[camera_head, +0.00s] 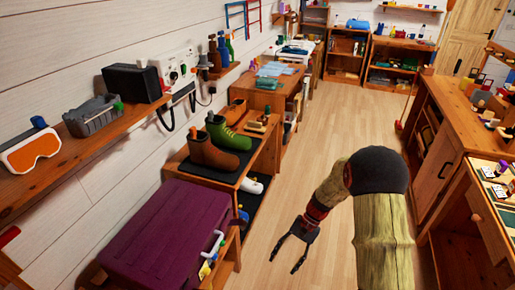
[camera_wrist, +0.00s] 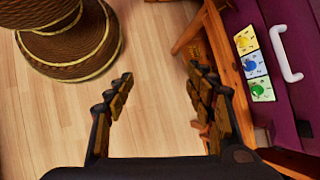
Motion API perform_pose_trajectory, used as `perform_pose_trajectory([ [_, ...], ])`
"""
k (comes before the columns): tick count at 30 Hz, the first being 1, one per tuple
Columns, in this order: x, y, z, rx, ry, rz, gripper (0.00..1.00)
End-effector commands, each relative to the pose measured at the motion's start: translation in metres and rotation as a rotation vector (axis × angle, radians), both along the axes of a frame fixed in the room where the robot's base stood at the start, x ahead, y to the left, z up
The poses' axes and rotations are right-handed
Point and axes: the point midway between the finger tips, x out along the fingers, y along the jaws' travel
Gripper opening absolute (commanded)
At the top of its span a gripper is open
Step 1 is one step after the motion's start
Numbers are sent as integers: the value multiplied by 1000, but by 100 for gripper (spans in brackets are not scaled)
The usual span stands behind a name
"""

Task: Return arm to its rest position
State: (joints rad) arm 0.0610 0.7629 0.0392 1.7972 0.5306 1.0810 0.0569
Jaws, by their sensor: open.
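My gripper (camera_head: 290,252) hangs low over the wooden floor at the end of my bent arm, in the lower middle of the head view. Its two fingers are spread apart with nothing between them. In the wrist view my gripper (camera_wrist: 160,100) also shows open and empty, with floor boards behind the gap. It is to the right of the purple chest (camera_head: 172,228) and apart from it in the head view. The chest's purple front (camera_wrist: 285,60) with a white handle (camera_wrist: 287,55) shows at the right of the wrist view.
A shoe bench (camera_head: 240,178) with brown and green boots stands along the left wall. A wooden cabinet (camera_head: 437,168) and desk line the right side. Shelves (camera_head: 347,52) stand at the back. The floor (camera_head: 335,120) between is clear.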

Motion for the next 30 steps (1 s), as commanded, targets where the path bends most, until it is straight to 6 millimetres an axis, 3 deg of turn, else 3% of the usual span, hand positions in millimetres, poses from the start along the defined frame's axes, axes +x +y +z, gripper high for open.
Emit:
perform_pose_trajectory([
  [1,-6,-6,21,-21,-34,29,55],
  [3,-16,-14,43,-52,-75,71,55],
  [15,-78,-58,158,-218,-315,273,55],
  [30,-165,-91,268,-400,-602,419,55],
])
